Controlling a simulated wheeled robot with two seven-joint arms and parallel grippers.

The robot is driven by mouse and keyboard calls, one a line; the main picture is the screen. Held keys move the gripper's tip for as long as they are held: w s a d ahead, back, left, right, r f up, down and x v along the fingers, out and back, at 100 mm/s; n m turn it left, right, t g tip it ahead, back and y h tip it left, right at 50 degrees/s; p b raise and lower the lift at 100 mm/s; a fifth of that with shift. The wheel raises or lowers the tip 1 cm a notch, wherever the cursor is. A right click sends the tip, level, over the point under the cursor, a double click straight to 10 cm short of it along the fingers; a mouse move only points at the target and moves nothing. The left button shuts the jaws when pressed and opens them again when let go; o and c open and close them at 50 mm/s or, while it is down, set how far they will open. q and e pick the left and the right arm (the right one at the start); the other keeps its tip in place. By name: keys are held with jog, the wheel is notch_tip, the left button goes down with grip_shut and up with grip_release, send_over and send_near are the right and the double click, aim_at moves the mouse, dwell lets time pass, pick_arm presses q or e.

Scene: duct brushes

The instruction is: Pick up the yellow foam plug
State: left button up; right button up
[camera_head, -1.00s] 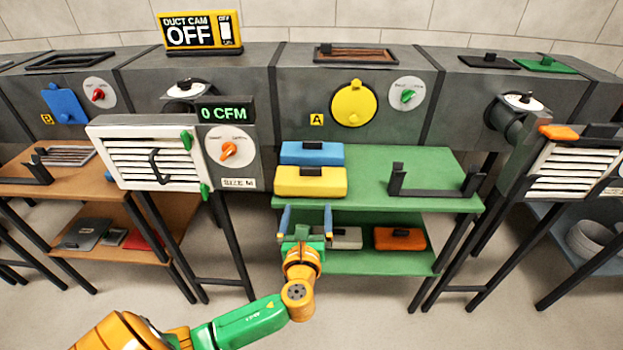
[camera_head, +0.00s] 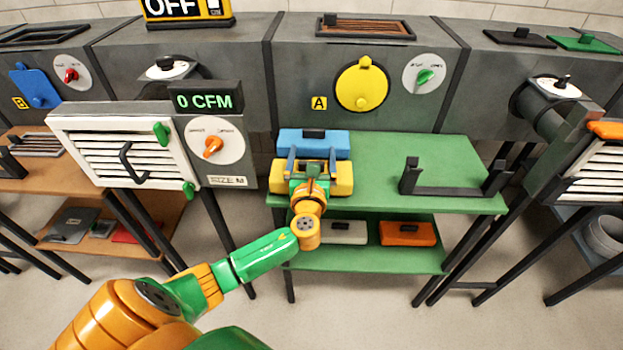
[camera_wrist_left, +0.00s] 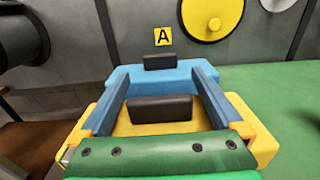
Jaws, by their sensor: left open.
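The yellow foam plug (camera_head: 342,177) is a yellow block with a black grip on top, on the green upper shelf. It lies in front of the blue foam plug (camera_head: 335,144). My left gripper (camera_head: 312,157) is open over the yellow plug and hides its middle in the head view. In the left wrist view the two blue fingers (camera_wrist_left: 165,95) stand either side of the black grip (camera_wrist_left: 160,108) of the yellow plug (camera_wrist_left: 248,125), apart from it. The blue plug (camera_wrist_left: 125,75) lies just beyond. My right gripper is not in view.
A black cradle (camera_head: 455,188) stands on the right of the green shelf (camera_head: 385,160). A white plug (camera_head: 345,232) and an orange plug (camera_head: 408,233) lie on the lower shelf. The grey duct with a yellow disc (camera_head: 362,87) runs behind. A white louvred grille (camera_head: 120,155) stands to the left.

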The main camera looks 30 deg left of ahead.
pick_arm(q)
jog(key=c, duration=1.6)
